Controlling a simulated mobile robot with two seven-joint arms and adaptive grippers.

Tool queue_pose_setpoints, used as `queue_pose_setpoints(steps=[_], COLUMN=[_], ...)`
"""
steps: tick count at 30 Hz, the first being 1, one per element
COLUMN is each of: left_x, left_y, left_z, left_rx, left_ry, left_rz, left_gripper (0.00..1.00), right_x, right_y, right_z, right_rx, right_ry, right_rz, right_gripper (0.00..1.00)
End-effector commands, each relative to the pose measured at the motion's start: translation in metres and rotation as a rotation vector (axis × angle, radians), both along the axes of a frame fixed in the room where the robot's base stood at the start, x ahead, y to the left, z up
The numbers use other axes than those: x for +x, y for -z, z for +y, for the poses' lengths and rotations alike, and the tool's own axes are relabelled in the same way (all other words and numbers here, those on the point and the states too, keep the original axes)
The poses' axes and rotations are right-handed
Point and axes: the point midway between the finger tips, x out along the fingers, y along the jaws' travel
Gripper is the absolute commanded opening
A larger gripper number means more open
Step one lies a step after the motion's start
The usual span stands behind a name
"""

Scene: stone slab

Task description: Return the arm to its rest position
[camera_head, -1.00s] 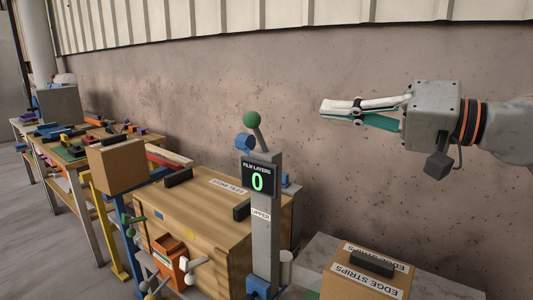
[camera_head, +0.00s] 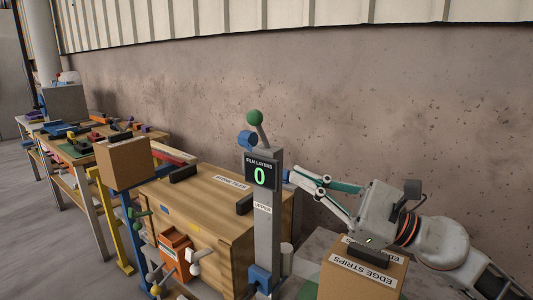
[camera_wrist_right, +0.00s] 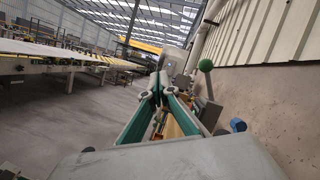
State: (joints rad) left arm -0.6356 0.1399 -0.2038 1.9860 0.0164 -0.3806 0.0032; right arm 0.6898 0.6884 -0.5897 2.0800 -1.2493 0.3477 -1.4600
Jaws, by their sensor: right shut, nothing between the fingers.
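My right gripper (camera_head: 294,177) is shut and empty. In the head view its arm comes in from the lower right, and the fingers point left toward the grey post (camera_head: 267,225) with the "FILM LAYERS 0" display. In the picture the fingertips are just right of the post; I cannot tell whether they touch it. The right wrist view shows the green-sided fingers (camera_wrist_right: 159,92) closed together at the tips. Below the wrist is the cardboard "EDGE STRIPS" box (camera_head: 345,282), partly hidden by my arm. My left gripper is not in view.
A large wooden crate (camera_head: 205,215) stands left of the post. The post carries a green ball-topped lever (camera_head: 255,117). Workbenches with tools (camera_head: 65,150) stand at the far left. The bare wall (camera_head: 400,120) is behind; the space above my right arm is clear.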

Motion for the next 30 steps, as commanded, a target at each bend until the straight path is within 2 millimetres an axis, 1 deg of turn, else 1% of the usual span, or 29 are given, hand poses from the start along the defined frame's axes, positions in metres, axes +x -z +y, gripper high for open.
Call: queue_pose_setpoints(steps=[1,3,5,6,8,9,11,12,14,15,16,17,18,20,21,23,24,26,27,28,29,30], left_x=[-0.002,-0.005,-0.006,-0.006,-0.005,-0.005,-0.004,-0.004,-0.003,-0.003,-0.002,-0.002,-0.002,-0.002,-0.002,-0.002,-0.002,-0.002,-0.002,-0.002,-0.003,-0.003], left_y=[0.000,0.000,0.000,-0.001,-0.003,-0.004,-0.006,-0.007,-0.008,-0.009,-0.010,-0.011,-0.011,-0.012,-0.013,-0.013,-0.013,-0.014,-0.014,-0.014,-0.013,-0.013], left_z=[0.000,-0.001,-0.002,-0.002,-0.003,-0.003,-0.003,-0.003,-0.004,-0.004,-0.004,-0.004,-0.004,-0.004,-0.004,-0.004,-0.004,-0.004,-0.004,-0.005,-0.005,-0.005], left_rx=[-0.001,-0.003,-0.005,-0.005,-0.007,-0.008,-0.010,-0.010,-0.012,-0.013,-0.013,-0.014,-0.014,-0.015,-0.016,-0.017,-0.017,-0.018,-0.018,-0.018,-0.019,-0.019], left_ry=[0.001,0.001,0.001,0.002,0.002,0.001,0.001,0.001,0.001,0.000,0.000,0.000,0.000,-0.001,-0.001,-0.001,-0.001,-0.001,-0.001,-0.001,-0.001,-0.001], left_rz=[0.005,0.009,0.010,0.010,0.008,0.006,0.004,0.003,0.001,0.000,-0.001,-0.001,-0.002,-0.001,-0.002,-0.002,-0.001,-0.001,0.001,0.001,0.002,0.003], left_gripper=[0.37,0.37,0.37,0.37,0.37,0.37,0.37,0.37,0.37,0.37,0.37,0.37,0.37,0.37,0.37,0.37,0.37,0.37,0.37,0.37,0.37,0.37], right_x=[0.003,0.009,0.014,0.017,0.022,0.024,0.026,0.026,0.024,0.021,0.018,0.014,0.007,-0.007,-0.017,-0.036,-0.051,-0.075,-0.092,-0.105,-0.117,-0.134], right_y=[0.015,0.035,0.054,0.069,0.093,0.111,0.140,0.160,0.194,0.217,0.236,0.255,0.280,0.319,0.343,0.380,0.403,0.437,0.458,0.473,0.486,0.502], right_z=[-0.002,-0.008,-0.015,-0.020,-0.028,-0.035,-0.044,-0.051,-0.060,-0.068,-0.073,-0.078,-0.084,-0.094,-0.099,-0.107,-0.111,-0.117,-0.121,-0.123,-0.125,-0.127], right_rx=[0.097,0.239,0.364,0.449,0.579,0.669,0.806,0.901,1.048,1.148,1.227,1.306,1.415,1.582,1.694,1.860,1.971,2.142,2.254,2.335,-2.371,-2.340], right_ry=[-0.021,-0.046,-0.064,-0.075,-0.086,-0.093,-0.099,-0.100,-0.100,-0.095,-0.090,-0.085,-0.076,-0.059,-0.046,-0.021,-0.003,0.028,0.050,0.068,-0.082,-0.098], right_rz=[0.138,0.331,0.497,0.605,0.766,0.873,1.029,1.129,1.278,1.372,1.442,1.510,1.594,1.713,1.782,1.872,1.922,1.986,2.018,2.038,-2.015,-1.920], right_gripper=[0.00,0.00,0.00,0.00,0.00,0.00,0.00,0.00,0.00,0.00,0.00,0.00,0.00,0.00,0.00,0.00,0.00,0.00,0.00,0.00,0.00,0.00])
